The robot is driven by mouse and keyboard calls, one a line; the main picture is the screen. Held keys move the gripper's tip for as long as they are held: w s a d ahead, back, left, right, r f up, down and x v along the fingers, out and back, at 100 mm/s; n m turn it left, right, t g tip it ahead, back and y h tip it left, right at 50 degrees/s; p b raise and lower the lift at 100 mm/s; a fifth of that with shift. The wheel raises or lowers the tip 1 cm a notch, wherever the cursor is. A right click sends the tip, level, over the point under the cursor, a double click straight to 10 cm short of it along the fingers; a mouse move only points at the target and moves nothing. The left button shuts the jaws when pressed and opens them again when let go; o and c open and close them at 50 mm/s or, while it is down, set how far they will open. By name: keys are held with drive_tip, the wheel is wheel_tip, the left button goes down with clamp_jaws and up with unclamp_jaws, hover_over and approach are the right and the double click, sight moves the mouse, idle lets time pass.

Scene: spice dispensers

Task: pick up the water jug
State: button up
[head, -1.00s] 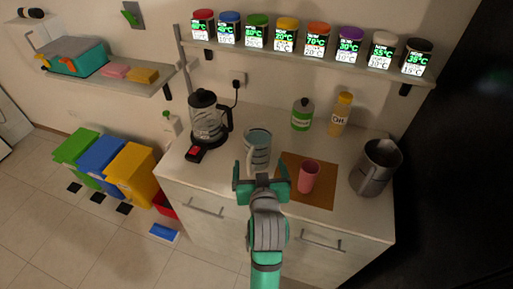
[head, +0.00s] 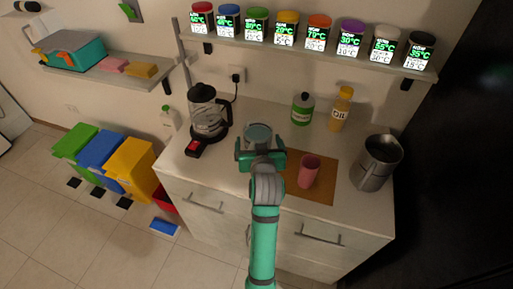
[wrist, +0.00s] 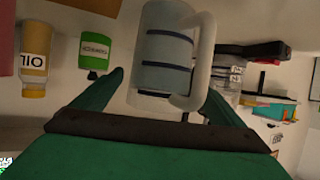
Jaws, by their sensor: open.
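The water jug (head: 257,130) is a clear, pale blue jug on the counter. In the head view its top shows just behind my gripper (head: 260,158), which hides its lower part. In the wrist view the jug (wrist: 165,62), with dark blue bands and a whitish handle (wrist: 203,60), lies ahead, between and beyond my spread fingers. The handle is on the side of the right-hand finger in that picture. My gripper is open and holds nothing. Whether a finger touches the jug cannot be told.
A pink cup (head: 309,171) stands on a brown board (head: 318,190) to the right. A coffee maker (head: 207,113) stands left. A green bottle (head: 302,109) and oil bottle (head: 341,108) stand behind, a metal pitcher (head: 376,163) far right. A spice shelf (head: 300,48) hangs above.

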drive_tip(key=shift+x, duration=0.9)
drive_tip(key=shift+d, duration=0.1)
drive_tip(key=c, duration=1.5)
drive_tip(key=shift+r, duration=0.15)
drive_tip(key=c, duration=0.4)
